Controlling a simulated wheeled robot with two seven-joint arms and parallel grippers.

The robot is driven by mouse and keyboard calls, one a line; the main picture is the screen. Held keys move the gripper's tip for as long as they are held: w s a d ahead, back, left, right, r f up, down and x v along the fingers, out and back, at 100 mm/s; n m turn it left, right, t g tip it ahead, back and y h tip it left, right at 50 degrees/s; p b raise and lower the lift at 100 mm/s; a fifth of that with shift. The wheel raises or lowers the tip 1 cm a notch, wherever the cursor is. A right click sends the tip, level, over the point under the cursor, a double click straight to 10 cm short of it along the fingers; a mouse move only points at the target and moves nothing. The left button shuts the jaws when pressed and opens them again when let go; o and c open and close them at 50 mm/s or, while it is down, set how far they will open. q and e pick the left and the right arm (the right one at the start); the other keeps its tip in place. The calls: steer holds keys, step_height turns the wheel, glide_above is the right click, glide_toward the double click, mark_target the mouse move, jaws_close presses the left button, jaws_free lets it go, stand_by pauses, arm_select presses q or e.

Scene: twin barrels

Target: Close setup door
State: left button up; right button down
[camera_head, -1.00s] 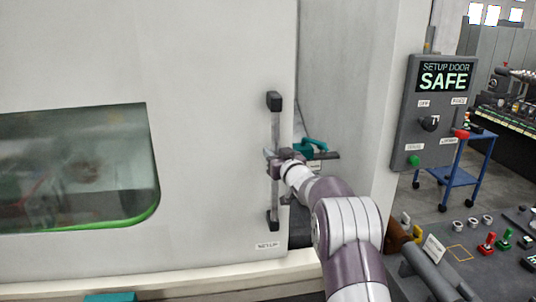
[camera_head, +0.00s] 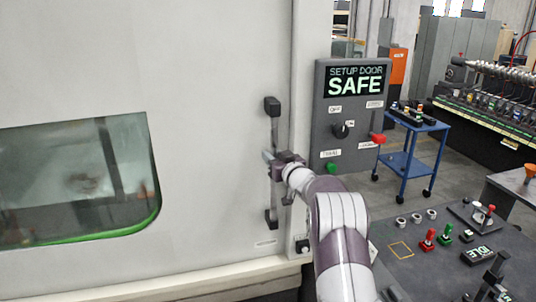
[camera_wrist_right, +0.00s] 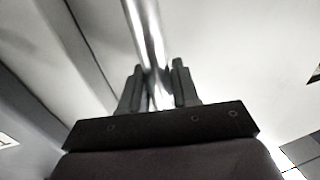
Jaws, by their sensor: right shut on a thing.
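The setup door (camera_head: 215,90) is a large light-grey panel with a window at its left, in the head view. Its vertical bar handle (camera_head: 273,205) has black end mounts near the door's right edge. My right gripper (camera_head: 272,160) is shut on the handle bar around its middle. In the right wrist view the two fingers (camera_wrist_right: 158,88) stand on either side of the shiny bar (camera_wrist_right: 146,35). The door's right edge lies close to the frame post beside the control panel; no open gap shows there. My left gripper is not in view.
A grey control panel (camera_head: 325,110) reads "SETUP DOOR SAFE" right of the door. A blue cart (camera_head: 408,165) stands behind it. A grey console (camera_head: 415,270) with red and green switches is at lower right. Open floor lies around the cart.

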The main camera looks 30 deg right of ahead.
steer(key=shift+d+r, duration=0.1)
steer(key=shift+r, duration=0.15)
steer(key=c, duration=1)
jaws_free()
steer(key=shift+s+d, duration=0.1)
steer(key=s+b, duration=0.2)
steer(key=s, duration=0.2)
steer(key=s+b, duration=0.2)
steer(key=s, duration=0.3)
steer(key=s+b, duration=0.2)
steer(key=s, duration=0.2)
steer(key=shift+s+a, duration=0.15)
steer(key=shift+a, duration=0.1)
